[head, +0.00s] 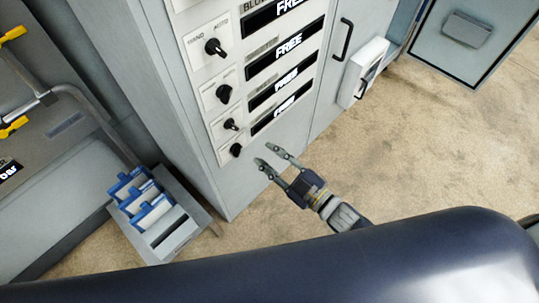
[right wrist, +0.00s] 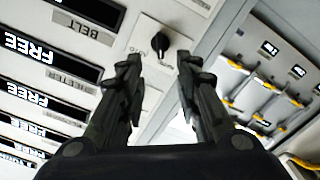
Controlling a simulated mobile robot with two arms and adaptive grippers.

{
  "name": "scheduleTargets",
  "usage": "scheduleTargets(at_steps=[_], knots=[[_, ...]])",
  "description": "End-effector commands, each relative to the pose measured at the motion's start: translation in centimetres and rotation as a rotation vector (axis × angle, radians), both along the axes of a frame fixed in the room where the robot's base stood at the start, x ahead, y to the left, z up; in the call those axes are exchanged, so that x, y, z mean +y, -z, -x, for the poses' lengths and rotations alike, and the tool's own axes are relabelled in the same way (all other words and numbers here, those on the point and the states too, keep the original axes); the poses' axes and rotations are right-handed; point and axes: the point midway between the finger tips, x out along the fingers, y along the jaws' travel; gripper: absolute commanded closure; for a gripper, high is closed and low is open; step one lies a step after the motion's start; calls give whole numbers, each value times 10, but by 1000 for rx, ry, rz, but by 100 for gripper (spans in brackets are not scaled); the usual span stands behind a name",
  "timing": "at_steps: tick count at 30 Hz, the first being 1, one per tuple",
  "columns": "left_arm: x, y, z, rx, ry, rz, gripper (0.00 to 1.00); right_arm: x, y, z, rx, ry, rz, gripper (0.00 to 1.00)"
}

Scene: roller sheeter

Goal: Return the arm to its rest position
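My right gripper (head: 267,156) is in front of the lower part of a grey control cabinet (head: 235,190) in the head view. Its two fingers are apart with nothing between them. In the right wrist view the open fingers (right wrist: 157,75) point toward a black rotary knob (right wrist: 160,43) on the panel, which appears beyond the fingertips. I cannot tell the exact gap from the fingers to the panel. My left gripper is not in either view.
The cabinet carries several black knobs (head: 215,47) and displays reading FREE (head: 275,62). A black door handle (head: 343,40) and a white box (head: 364,72) sit to the right. A rack with blue holders (head: 130,182) stands at left. Open floor (head: 420,150) lies right.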

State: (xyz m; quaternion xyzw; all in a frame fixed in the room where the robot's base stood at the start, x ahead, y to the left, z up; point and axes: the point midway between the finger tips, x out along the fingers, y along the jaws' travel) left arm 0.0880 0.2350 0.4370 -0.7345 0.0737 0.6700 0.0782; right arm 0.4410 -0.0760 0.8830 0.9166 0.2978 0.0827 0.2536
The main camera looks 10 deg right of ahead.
Motion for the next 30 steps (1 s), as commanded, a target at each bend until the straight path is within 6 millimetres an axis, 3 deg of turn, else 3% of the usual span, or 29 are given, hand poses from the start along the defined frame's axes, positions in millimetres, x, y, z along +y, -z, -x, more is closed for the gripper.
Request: scheduleTargets(at_steps=[17,20,23,26,30], knots=[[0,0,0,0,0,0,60,0,1,0,1,1,0,69],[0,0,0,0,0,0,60,-4,12,-2,27,15,6,69],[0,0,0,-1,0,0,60,-18,48,-4,111,64,26,69],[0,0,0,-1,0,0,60,-44,109,0,254,147,56,69],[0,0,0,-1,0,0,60,-85,205,27,499,283,96,69]])
